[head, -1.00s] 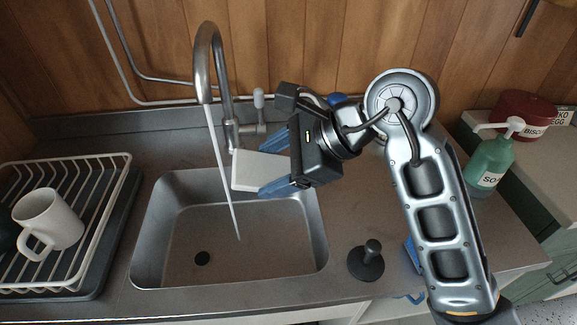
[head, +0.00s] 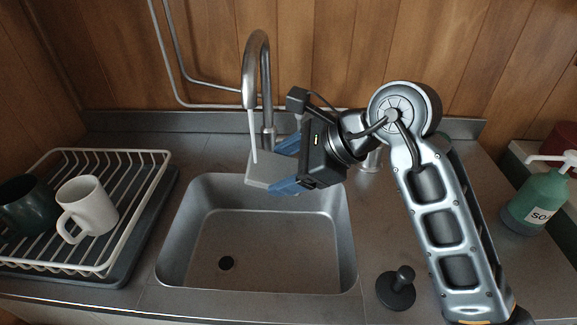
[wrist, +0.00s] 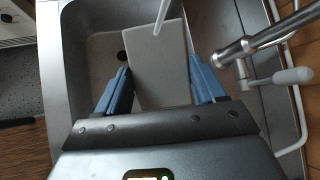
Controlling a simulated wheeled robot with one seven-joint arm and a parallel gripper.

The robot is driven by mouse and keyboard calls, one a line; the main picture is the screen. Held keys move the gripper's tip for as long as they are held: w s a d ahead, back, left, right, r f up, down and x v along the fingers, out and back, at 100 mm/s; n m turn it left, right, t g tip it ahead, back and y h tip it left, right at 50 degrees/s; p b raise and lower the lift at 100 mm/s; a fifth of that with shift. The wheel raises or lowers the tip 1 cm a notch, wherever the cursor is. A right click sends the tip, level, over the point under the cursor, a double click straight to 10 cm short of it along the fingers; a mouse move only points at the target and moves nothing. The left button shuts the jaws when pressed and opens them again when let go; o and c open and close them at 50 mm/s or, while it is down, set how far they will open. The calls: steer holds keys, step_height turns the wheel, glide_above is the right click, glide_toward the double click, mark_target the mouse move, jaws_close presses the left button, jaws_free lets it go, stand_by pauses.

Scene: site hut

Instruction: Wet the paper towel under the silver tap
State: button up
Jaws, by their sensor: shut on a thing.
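The silver tap (head: 257,70) arches over the back of the sink and is running. Its thin water stream (head: 253,135) comes down onto the paper towel (head: 262,172), a flat block that looks grey. My gripper (head: 279,168) is shut on the towel and holds it level under the spout, above the basin's back edge. In the wrist view the towel (wrist: 158,75) sits between the blue fingers (wrist: 160,88), and the stream (wrist: 162,14) meets its top face near the far end. The tap's lever (wrist: 293,76) is at the right there.
The sink basin (head: 275,250) is empty, with a dark drain hole. A dish rack (head: 125,235) with a white mug (head: 88,208) and a dark mug (head: 25,205) stands at left. A black plug (head: 397,288) is on the front counter. A green soap bottle (head: 537,200) stands at right.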

stand_by(0.3)
steer(key=s+d+b, duration=0.1)
steer(key=s+d, duration=0.4)
steer(key=shift+s+d+b, duration=0.3)
steer(key=shift+d+b, duration=0.05)
steer(key=shift+b, duration=0.05)
stand_by(0.5)
steer(key=shift+r, duration=0.1)
stand_by(1.0)
steer(key=s+d+r, duration=0.3)
steer(key=shift+s+d+r+p, duration=0.25)
steer(key=shift+s+r+p, duration=0.05)
steer(key=shift+r, duration=0.1)
stand_by(1.2)
